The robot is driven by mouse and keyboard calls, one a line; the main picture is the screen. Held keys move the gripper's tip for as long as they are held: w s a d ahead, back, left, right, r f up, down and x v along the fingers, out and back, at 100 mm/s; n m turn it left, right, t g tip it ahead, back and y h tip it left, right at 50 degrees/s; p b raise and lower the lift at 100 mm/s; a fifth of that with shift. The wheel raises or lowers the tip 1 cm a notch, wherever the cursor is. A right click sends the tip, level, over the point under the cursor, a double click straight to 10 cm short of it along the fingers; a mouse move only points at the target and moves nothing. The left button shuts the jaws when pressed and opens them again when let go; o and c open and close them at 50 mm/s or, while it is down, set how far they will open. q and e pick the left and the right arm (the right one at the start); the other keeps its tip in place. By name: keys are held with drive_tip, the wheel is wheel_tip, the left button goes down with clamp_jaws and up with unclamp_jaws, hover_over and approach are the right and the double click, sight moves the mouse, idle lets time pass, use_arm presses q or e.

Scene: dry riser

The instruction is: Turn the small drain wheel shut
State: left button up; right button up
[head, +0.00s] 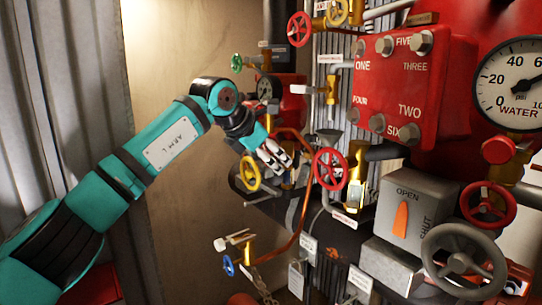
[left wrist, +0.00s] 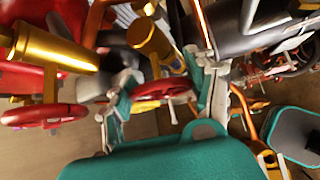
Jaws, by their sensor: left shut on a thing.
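A small red wheel (left wrist: 165,90) shows nearly edge-on between the fingers of my left gripper (left wrist: 163,82) in the left wrist view. The fingers stand at both sides of its rim, and the gripper is shut on it. In the head view my left gripper (head: 279,155) is among the pipes, just left of a red spoked wheel (head: 330,169) and right of a yellow wheel (head: 249,173). The hand hides what it grips there. No readable label marks the gripped wheel as the drain wheel. My right gripper is not in view.
Pipes and valves crowd the hand. A copper pipe (head: 303,215) runs beside it. A red numbered box (head: 415,85), a pressure gauge (head: 514,86), a grey OPEN/SHUT box (head: 415,212) and a large grey handwheel (head: 464,262) are at right. The tan wall (head: 170,235) at left is bare.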

use_arm(q)
drive_tip(key=m+t+y+b, duration=0.1)
drive_tip(key=b, duration=0.3)
drive_tip(key=m+t+b, duration=0.1)
drive_tip(key=t+b, duration=0.1)
drive_tip(key=b, duration=0.2)
drive_tip(key=shift+f+y, duration=0.35)
drive_tip(key=shift+y, duration=0.05)
drive_tip(key=shift+r+m+t+b, duration=0.3)
drive_tip(key=shift+t+b, duration=0.2)
drive_tip(key=shift+b, duration=0.1)
drive_tip(key=o, duration=1)
drive_tip(key=shift+a, duration=0.1)
drive_tip(key=shift+o, duration=0.9)
drive_tip(key=shift+r, duration=0.1)
